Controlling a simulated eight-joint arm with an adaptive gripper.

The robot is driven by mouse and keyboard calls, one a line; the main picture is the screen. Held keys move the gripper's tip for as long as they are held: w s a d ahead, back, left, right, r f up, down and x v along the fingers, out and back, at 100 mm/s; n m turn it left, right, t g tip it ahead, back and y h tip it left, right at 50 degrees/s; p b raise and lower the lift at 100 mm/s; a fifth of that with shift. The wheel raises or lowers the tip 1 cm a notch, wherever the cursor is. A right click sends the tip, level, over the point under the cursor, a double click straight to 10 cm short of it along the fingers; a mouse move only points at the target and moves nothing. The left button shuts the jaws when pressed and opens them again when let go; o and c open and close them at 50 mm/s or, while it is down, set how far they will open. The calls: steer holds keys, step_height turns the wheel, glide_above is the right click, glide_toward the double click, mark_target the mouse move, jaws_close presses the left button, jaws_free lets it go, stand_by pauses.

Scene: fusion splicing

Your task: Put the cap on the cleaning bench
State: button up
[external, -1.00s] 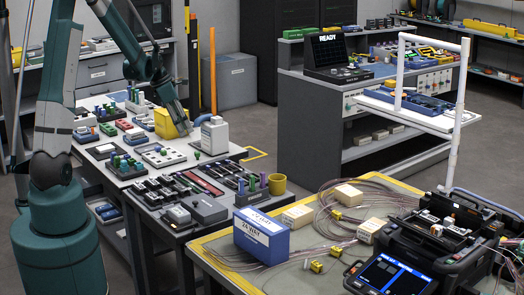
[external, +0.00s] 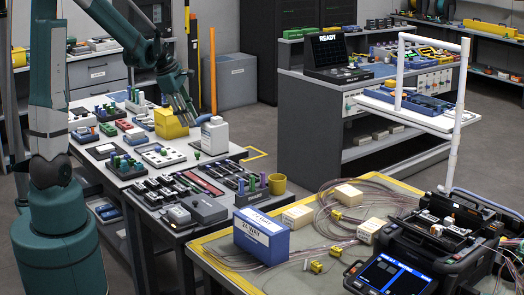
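The cleaning bench seems to be the white-topped table (external: 178,169) left of centre, though no label I can read confirms it. A small green piece (external: 197,154) sits on the top just below the bottle; I cannot tell whether this or the blue part is the cap.
Trays and small coloured parts crowd the white top's left and middle. A dark-topped table with several black holders and a yellow cup (external: 277,184) adjoins in front. A blue box (external: 261,236) and cables lie on the right table. An orange post (external: 213,70) rises behind the bottle.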

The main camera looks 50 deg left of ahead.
steer(key=s+d+r+m+t, duration=0.1)
steer(key=s+d+r+m, duration=0.2)
steer(key=s+d+m, duration=0.5)
steer(key=s+d+r+m+t, duration=0.1)
steer(key=s+d+r+m, duration=0.2)
steer(key=s+d+m, duration=0.4)
steer(key=s+d+r+m+t+y, duration=0.1)
steer(key=s+d+r+m, duration=0.2)
steer(key=s+d+m, duration=0.5)
steer(key=shift+s+d+m, duration=0.35)
steer(key=shift+d+m, duration=0.75)
steer(key=shift+d, duration=0.05)
steer(key=shift+f, duration=0.1)
step_height(320, 180, down, 10)
steer(key=b, duration=1)
stand_by(0.8)
